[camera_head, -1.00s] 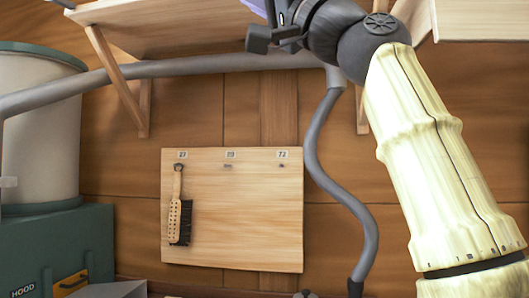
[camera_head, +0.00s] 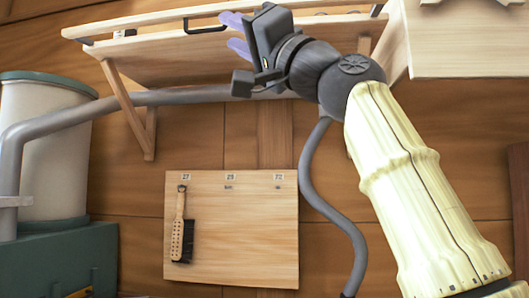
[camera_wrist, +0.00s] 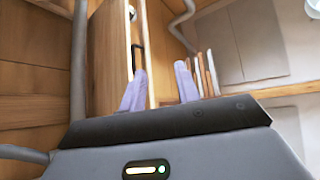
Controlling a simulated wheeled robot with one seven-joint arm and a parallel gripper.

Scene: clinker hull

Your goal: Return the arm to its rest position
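My arm comes in from the lower right of the head view and reaches up to the wooden shelf. My gripper (camera_head: 236,34) is at its end, in front of the shelf, with its two purple fingers pointing left. In the wrist view my gripper (camera_wrist: 158,88) shows its two fingers apart, with nothing between them. It is open and empty.
A wooden shelf (camera_head: 160,62) with a dark handle is behind my gripper. Below hangs a board (camera_head: 245,240) with a brush (camera_head: 182,235) on its left hook. A grey hose (camera_head: 312,180) and a pale drum (camera_head: 48,150) are nearby. A wooden box (camera_head: 470,45) is at upper right.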

